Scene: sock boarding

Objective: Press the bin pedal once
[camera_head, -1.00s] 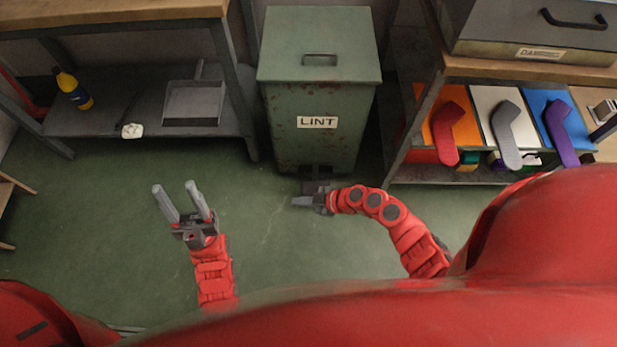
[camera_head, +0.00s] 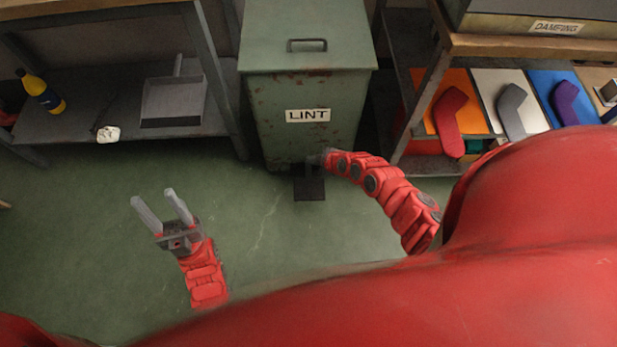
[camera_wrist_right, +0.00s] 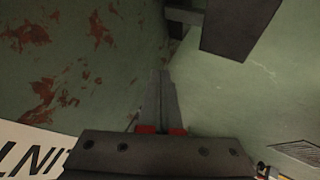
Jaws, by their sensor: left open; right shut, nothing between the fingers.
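The green lint bin (camera_head: 308,90) stands upright on the floor with its lid (camera_head: 306,30) closed. Its dark, flat pedal (camera_head: 309,188) sticks out at the bottom front. My right gripper (camera_head: 313,160) is shut and empty, close to the bin's lower front, just above the pedal in the head view. In the right wrist view the closed fingers (camera_wrist_right: 160,95) lie beside the bin wall, and the pedal (camera_wrist_right: 238,25) is at the upper right, apart from them in the picture. My left gripper (camera_head: 155,205) is open and empty over the floor at the left.
A shelf unit on the left carries a dustpan (camera_head: 174,100), a yellow bottle (camera_head: 42,92) and a white crumpled item (camera_head: 107,133). A shelf on the right holds red (camera_head: 450,122), grey and purple sock-shaped pieces. The green floor (camera_head: 265,235) between my arms is clear.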

